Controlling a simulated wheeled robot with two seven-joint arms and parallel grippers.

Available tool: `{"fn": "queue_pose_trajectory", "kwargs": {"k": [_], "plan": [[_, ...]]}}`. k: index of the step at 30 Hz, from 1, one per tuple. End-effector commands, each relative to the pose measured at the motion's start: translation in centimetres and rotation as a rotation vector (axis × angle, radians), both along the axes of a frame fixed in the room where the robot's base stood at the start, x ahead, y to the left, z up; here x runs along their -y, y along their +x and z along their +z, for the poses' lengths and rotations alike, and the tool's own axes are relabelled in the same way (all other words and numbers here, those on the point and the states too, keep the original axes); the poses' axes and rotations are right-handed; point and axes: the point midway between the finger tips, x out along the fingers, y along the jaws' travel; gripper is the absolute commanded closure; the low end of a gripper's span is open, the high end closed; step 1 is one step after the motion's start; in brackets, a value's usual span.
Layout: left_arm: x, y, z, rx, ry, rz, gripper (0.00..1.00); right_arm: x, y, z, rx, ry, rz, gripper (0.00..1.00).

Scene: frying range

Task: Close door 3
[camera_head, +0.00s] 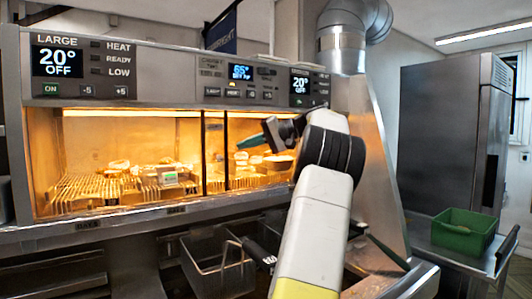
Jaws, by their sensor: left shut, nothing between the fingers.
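The heated cabinet (150,47) of the frying range fills the left and middle, with a lit interior behind a long front opening. A dark upright divider (204,155) and another further right split it into bays. I cannot tell which part is door 3; the right end is partly hidden behind my left arm. My left arm rises from the bottom middle, and its gripper (253,141) points left in front of the right-hand bay. Its greenish fingers are together with nothing between them. Whether they touch the cabinet is unclear. My right gripper is not in view.
A wire fryer basket (215,268) hangs below the cabinet, left of my arm. A steel duct (343,45) rises behind the arm. At right, a green crate (464,230) stands on a steel table (440,252) before a tall steel fridge (445,140).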

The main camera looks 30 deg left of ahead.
Motion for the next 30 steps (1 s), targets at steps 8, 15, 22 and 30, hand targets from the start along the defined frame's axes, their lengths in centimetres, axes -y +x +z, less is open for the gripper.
{"fn": "queue_pose_trajectory", "kwargs": {"k": [8, 15, 22, 30], "plan": [[-1.8, -2.6, -1.6, -0.001, -0.003, 0.000, 1.00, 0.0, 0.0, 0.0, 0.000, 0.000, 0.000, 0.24], [-2.2, -3.5, -2.1, 0.000, -0.001, -0.002, 1.00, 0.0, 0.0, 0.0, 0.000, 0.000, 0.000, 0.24], [-2.2, -3.6, -2.2, 0.001, 0.000, -0.001, 1.00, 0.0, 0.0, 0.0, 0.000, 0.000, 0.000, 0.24], [-2.9, -3.9, -2.1, 0.000, -0.001, 0.001, 1.00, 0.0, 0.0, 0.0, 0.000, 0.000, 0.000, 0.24]]}}
